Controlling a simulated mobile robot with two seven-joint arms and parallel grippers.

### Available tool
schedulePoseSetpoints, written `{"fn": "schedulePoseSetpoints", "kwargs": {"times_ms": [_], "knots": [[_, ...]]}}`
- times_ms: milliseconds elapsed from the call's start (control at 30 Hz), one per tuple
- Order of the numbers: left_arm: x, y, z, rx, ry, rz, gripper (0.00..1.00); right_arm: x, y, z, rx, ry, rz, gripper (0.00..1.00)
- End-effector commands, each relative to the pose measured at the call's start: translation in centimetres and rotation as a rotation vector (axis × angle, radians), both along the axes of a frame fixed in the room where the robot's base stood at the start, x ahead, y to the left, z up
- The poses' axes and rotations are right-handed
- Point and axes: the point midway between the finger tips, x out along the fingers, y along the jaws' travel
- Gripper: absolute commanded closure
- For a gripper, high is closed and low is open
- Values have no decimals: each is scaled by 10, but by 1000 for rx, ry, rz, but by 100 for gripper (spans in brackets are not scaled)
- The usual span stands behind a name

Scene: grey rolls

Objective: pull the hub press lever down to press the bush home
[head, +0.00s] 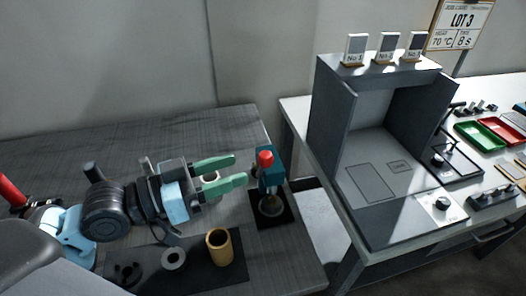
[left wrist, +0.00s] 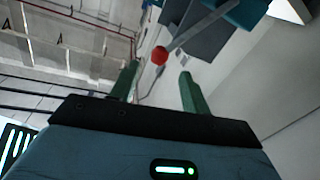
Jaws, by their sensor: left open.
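The hub press (head: 268,180) is a teal upright on a black base plate near the table's right edge. Its lever ends in a red ball knob (head: 265,158). In the left wrist view the knob (left wrist: 160,56) sits on a grey rod that slants up right to the teal body (left wrist: 245,14). My left gripper (head: 240,168) has green fingers and is open, just left of the knob. In the left wrist view the knob lines up between the fingertips (left wrist: 160,69), with no clear contact. A round part (head: 271,205) sits low in the press; the bush cannot be made out surely.
A dark mat (head: 205,278) in front holds a brass-coloured cylinder (head: 218,246), a grey ring (head: 174,258) and a black part (head: 127,273). A pale round piece lies partly behind my fingers. A second table with a grey booth (head: 335,120) stands right, across a gap.

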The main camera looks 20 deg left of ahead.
Motion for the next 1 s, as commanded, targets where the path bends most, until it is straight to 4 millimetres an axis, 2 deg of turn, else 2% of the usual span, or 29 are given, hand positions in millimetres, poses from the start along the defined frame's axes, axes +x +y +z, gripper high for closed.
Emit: {"fn": "schedulePoseSetpoints", "kwargs": {"times_ms": [267,700,1000], "knots": [[12,-9,3,-3,-6,4,53,-6,-2,3,-3,8,3,64],[50,-48,2,-1,-4,4,53,3,-2,18,-5,-17,2,64],[56,-55,-1,2,0,2,53,6,-2,19,-5,-23,2,64]]}}
